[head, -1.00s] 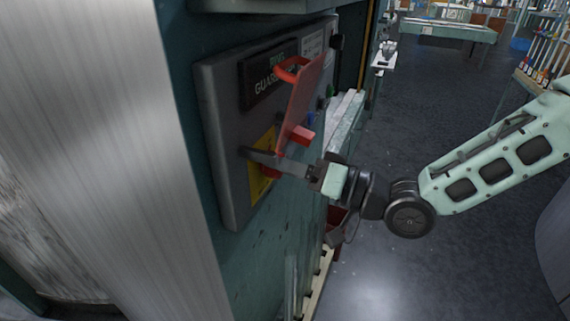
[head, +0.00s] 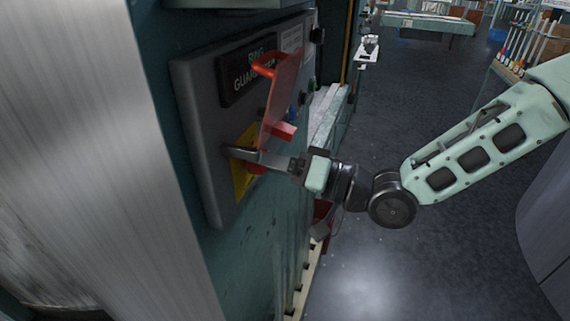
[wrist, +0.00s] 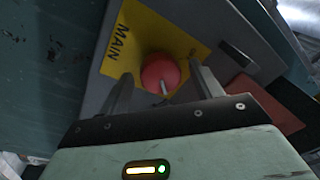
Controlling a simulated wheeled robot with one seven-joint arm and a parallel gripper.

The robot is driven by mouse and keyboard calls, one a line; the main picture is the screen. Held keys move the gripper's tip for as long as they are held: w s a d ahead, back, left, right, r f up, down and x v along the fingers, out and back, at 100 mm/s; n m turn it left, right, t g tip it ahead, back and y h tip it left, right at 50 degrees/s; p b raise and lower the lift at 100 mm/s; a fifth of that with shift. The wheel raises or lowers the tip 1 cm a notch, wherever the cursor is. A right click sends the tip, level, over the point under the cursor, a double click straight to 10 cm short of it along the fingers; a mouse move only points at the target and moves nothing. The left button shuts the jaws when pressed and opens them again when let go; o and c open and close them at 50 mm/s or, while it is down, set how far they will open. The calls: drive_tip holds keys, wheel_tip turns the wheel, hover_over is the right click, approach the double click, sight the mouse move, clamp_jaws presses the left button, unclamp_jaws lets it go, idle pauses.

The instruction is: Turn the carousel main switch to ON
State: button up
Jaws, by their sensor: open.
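The main switch is a round red knob (wrist: 161,74) on a yellow plate (wrist: 135,40) marked MAIN. In the wrist view the knob sits between the two fingers of my gripper (wrist: 160,82), which are apart. A light pointer mark shows on the knob. I cannot tell whether the fingers touch it. In the head view my gripper (head: 246,158) reaches the grey control panel (head: 200,135) from the right, at the yellow plate (head: 243,180). The fingers hide most of the knob there, with a bit of red below them. Any ON or OFF lettering is not readable.
A red hinged guard (head: 281,95) stands out from the panel just above my gripper, with a red block (head: 283,131) at its lower end. A dark sign (head: 247,72) is above. Blue and green buttons sit further along. Open floor (head: 400,270) lies to the right.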

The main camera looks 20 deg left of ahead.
drive_tip(key=shift+d, duration=0.1)
drive_tip(key=s+d+f+b, duration=0.1)
drive_tip(key=d+b, duration=0.3)
drive_tip(key=d, duration=1.3)
drive_tip(key=shift+s+f+b, duration=0.2)
drive_tip(key=shift+b, duration=0.15)
wheel_tip(320, 180, down, 12)
drive_tip(key=d+t+h+b, duration=0.1)
drive_tip(key=d+t+h, duration=0.15)
drive_tip(key=h, duration=0.95)
drive_tip(key=s+d+r+g+h, duration=0.1)
drive_tip(key=s+d+g+h, duration=0.1)
drive_tip(key=s, duration=0.6)
drive_tip(key=s+d+r+g+h+b, duration=0.1)
drive_tip(key=s+d+r+g+h, duration=0.1)
drive_tip(key=s+d+h, duration=0.2)
drive_tip(key=s+d, duration=0.2)
drive_tip(key=s, duration=0.1)
drive_tip(key=shift+s+d, duration=0.25)
drive_tip(key=shift+s, duration=0.1)
